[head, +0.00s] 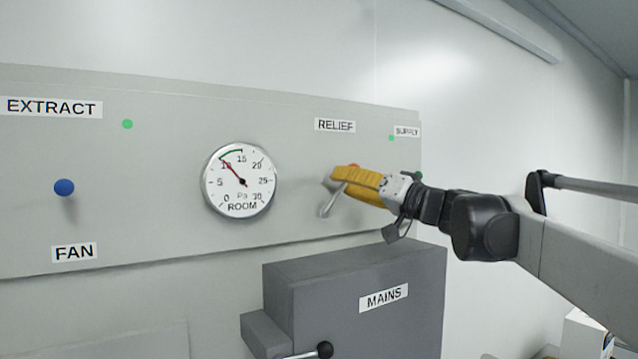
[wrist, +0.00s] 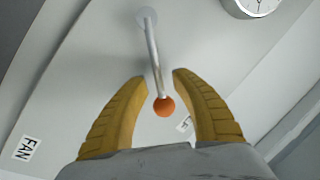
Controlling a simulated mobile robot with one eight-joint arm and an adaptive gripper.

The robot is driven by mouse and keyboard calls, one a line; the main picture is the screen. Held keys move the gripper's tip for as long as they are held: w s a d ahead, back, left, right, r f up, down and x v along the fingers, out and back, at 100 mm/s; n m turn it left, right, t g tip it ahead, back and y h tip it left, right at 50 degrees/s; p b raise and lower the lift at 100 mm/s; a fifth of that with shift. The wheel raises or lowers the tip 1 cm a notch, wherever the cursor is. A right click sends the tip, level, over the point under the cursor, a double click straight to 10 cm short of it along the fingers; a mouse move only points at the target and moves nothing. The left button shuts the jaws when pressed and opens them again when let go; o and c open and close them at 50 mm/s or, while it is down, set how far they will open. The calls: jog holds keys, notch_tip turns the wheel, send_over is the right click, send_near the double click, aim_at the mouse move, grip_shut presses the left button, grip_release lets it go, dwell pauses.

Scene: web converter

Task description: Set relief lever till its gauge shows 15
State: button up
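The relief lever is a silver rod (wrist: 152,50) with an orange ball knob (wrist: 164,106), on the panel below the RELIEF label (head: 335,125). In the head view the rod (head: 331,204) slants up and right into my gripper, and little of the knob shows. My gripper (wrist: 159,77) has its yellow fingers apart, one on each side of the knob, with a visible gap on both sides. In the head view my gripper (head: 335,180) covers the upper lever. The round ROOM gauge (head: 239,205) has its red needle near 10, perhaps slightly above; a green arc spans roughly 10 to 15.
A blue FAN knob (head: 64,187) sticks out at the panel's left. A grey MAINS box (head: 355,325) with a black-knobbed handle (head: 324,349) juts out below my gripper. Green dots mark EXTRACT (head: 127,124) and SUPPLY (head: 391,138). The panel between gauge and lever is clear.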

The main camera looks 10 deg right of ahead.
jog(key=v, duration=1.2)
